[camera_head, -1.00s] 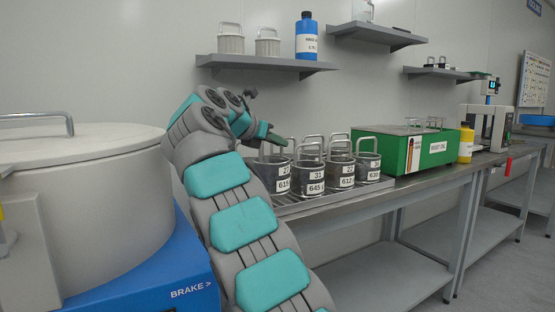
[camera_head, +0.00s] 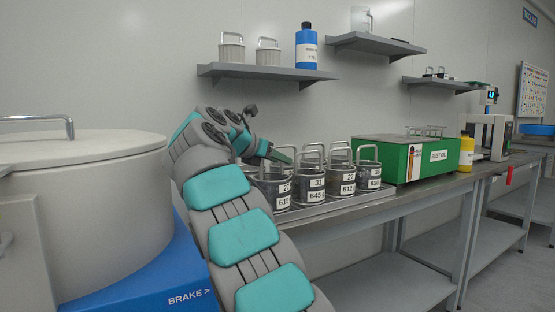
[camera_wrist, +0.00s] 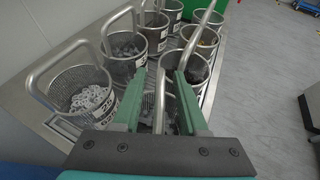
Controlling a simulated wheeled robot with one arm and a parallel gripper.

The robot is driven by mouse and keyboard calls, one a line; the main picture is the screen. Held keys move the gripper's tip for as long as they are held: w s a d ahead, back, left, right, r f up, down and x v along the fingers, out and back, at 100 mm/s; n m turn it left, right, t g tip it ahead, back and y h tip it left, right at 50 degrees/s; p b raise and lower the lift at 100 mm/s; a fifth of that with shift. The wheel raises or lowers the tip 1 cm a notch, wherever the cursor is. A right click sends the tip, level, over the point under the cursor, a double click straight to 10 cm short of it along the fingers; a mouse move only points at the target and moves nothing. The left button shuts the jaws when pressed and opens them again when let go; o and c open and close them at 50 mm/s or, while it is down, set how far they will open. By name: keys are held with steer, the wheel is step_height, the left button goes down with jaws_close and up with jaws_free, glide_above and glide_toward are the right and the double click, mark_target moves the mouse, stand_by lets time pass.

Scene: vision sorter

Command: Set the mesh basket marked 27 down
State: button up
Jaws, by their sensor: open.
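The mesh basket marked 27 (camera_head: 272,192) stands upright at the near left end of the metal tray (camera_head: 330,206), among other baskets. Its label faces the front in the head view. My gripper (camera_head: 287,157) is just above it, at its handle. In the wrist view my open gripper (camera_wrist: 160,84) has one green finger on each side of an upright wire handle (camera_wrist: 160,103), apart from it on both sides. The basket below the handle is partly hidden by the fingers and the palm, and its label does not show there.
Several similar baskets with raised handles crowd the tray, including one marked 31 (camera_head: 309,188) and one marked 25 (camera_wrist: 85,98). A green box (camera_head: 405,160) stands behind them on the bench. A large grey drum (camera_head: 85,215) is at left. A shelf (camera_head: 265,73) hangs above.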

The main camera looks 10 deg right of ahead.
steer(key=shift+r, duration=0.15)
steer(key=p+v, duration=0.3)
steer(key=v, duration=0.9)
steer(key=s+d+f+m+g+y, duration=0.3)
steer(key=s+d+f+m+g, duration=0.3)
steer(key=s+d+f+m, duration=0.95)
steer(key=s+a+f+m+g+y, duration=0.1)
steer(key=s+a+f+m+y, duration=0.1)
steer(key=s+f, duration=0.6)
steer(key=s+a+f+m+g+y, duration=0.2)
steer(key=s+a+f+m, duration=0.2)
steer(key=s+f, duration=0.4)
steer(key=s+a+f+m+g+y, duration=0.1)
steer(key=s+a+f+m+y, duration=0.2)
steer(key=s+f, duration=0.6)
steer(key=s+a+m, duration=0.1)
steer(key=s, duration=0.5)
steer(key=shift+m+g, duration=0.35)
steer(key=shift+g, duration=0.05)
